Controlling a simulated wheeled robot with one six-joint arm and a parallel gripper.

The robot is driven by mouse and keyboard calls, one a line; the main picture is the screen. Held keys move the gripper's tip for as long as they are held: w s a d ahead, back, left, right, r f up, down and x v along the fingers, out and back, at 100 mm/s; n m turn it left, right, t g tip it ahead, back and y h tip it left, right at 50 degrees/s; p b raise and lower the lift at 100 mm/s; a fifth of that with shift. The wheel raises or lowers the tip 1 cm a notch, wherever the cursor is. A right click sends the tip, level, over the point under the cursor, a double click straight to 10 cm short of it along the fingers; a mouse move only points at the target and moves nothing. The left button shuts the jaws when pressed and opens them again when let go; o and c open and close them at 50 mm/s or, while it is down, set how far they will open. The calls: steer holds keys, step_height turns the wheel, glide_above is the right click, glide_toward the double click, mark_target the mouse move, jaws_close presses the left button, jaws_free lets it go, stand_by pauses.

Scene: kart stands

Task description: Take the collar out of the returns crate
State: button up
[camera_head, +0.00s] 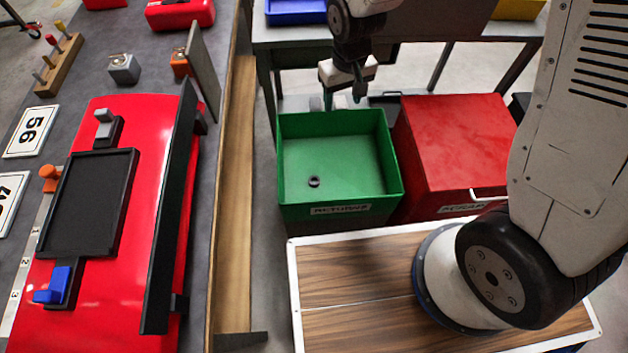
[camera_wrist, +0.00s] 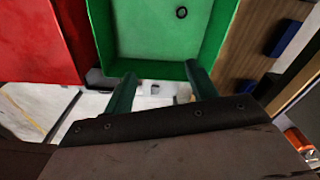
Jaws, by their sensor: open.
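The returns crate (camera_head: 340,211) is a green open-topped box with a label on its front wall. The collar (camera_head: 314,182) is a small dark ring lying on the crate's floor, toward the front left in the head view. In the wrist view the collar (camera_wrist: 182,12) shows near the top edge, inside the green crate (camera_wrist: 150,70). My gripper (camera_head: 343,101) is at the crate's far side in the head view, just beyond the far wall. Its two green fingers (camera_wrist: 161,82) are apart with nothing between them in the wrist view. The collar is apart from the fingers.
A red lidded box (camera_head: 458,140) labelled scrap stands right beside the crate. A wooden rail (camera_head: 235,190) and a red kart body (camera_head: 70,290) lie to the left. A table with a blue bin (camera_head: 296,11) stands behind. The crate's walls surround the collar.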

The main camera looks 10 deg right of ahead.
steer(key=a+f+n, duration=0.1)
steer(key=a+f, duration=0.2)
steer(key=f, duration=0.4)
steer(key=a+f, duration=0.2)
steer(key=f, duration=0.5)
glide_above(314, 180)
steer(key=shift+n, duration=0.4)
step_height(314, 180, down, 12)
steer(key=shift+r, duration=0.25)
steer(key=shift+f, duration=2.75)
steer(key=c, duration=1.1)
